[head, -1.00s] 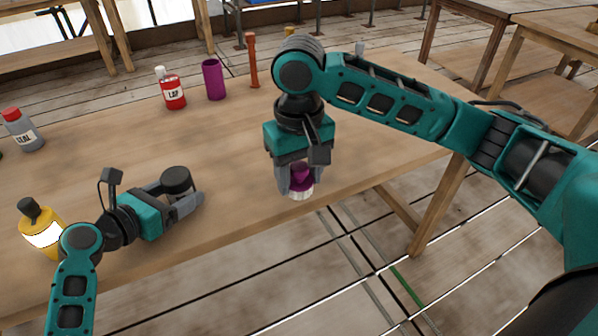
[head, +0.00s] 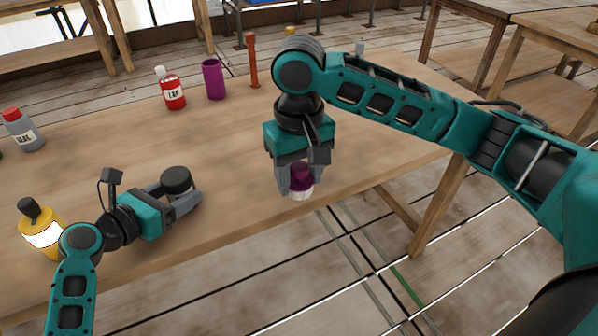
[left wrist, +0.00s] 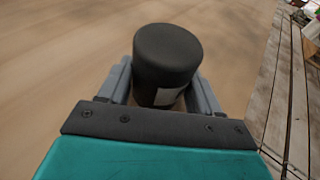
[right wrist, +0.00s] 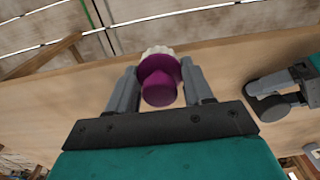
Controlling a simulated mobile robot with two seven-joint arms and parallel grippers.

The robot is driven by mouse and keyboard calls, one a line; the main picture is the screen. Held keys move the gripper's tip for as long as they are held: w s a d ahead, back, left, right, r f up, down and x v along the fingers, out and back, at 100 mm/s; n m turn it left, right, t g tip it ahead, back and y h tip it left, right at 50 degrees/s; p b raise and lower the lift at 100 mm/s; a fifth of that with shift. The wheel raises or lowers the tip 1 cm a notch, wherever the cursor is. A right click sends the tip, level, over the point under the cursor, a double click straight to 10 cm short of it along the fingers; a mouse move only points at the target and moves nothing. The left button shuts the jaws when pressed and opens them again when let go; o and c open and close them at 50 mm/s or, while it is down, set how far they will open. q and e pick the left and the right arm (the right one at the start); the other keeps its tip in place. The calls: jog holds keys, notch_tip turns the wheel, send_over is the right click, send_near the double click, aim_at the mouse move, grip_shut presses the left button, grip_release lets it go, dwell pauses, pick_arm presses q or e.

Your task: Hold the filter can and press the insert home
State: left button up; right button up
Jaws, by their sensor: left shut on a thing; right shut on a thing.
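The black filter can (head: 176,180) stands upright on the table near its front edge, left of centre. My left gripper (head: 184,194) is shut on it from the side. In the left wrist view the can (left wrist: 167,55) sits between both fingers, with a small pale patch low on its side. My right gripper (head: 301,188) points down near the table's front edge, to the right of the can and apart from it. It is shut on the insert (head: 301,176), a purple stepped piece with a whitish ribbed end. The insert also shows in the right wrist view (right wrist: 159,82).
A yellow bottle (head: 42,236) stands close to my left arm. A grey bottle with a red cap (head: 22,132), a red bottle (head: 172,92), a purple cylinder (head: 214,80) and an orange post-like piece (head: 252,62) stand further back. The table (head: 120,130) between is clear.

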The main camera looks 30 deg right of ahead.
dwell(0.5)
jog(key=w+a+r+n, duration=0.2)
jog(key=w+a+n, duration=0.1)
jog(key=w+a, duration=0.5)
notch_tip(320, 180, up, 5)
jog(key=n, duration=0.5)
send_over(174, 175)
jog(key=shift+f, duration=3.3)
jog(key=shift+f, duration=0.15)
jog(key=o, duration=1.5)
jog(key=shift+o, duration=0.2)
